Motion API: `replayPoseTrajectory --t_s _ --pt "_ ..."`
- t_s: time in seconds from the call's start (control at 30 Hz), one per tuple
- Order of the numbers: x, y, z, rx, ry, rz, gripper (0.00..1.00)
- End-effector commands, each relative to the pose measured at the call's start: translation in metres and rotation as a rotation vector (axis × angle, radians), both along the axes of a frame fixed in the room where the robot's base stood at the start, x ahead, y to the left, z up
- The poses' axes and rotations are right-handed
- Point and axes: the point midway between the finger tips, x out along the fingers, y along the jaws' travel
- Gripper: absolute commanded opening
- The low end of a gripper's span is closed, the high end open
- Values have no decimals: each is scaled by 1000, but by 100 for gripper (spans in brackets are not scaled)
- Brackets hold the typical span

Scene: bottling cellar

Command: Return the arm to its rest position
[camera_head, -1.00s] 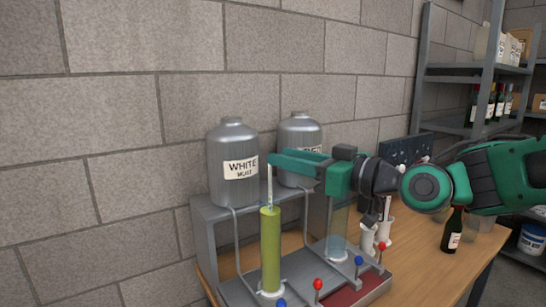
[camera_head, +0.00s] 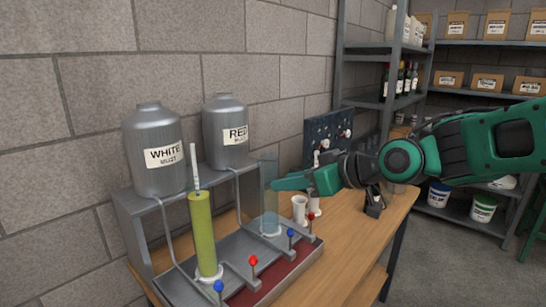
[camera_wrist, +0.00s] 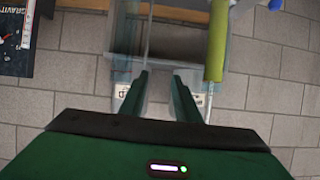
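My arm reaches in from the right in the head view. My gripper (camera_head: 278,184) is above the bench, just right of the empty clear cylinder (camera_head: 270,212), overlapping its edge in the picture. In the wrist view the two fingers (camera_wrist: 160,84) stand apart with nothing held between them. Whether the gripper touches the clear cylinder I cannot tell. A yellow-green filled cylinder (camera_head: 203,235) stands upright to the left, with a thin white stick-like instrument (camera_head: 195,165) standing out of its top. It also shows in the wrist view (camera_wrist: 217,42).
Steel tanks labelled WHITE (camera_head: 155,150) and RED (camera_head: 228,135) stand on a metal stand behind the cylinders. Red and blue valve knobs line its front. White cups (camera_head: 299,209) and a dark panel (camera_head: 327,135) are close to my gripper. Shelves (camera_head: 450,95) stand at the back right.

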Motion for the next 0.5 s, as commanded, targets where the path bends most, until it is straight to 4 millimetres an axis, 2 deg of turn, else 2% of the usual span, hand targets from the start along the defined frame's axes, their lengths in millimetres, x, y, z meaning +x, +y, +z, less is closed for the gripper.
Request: replayPoseTrajectory --t_s 0.03,0.17,0.27,0.37,0.5 --pt "1 -30 -14 -48 46 -64 29" --pt "-6 -107 -52 -152 191 -231 29" --pt "-22 -165 -77 -214 313 -366 29" --pt "-49 -221 -99 -258 443 -509 29" --pt "-102 -291 -124 -291 639 -716 29"
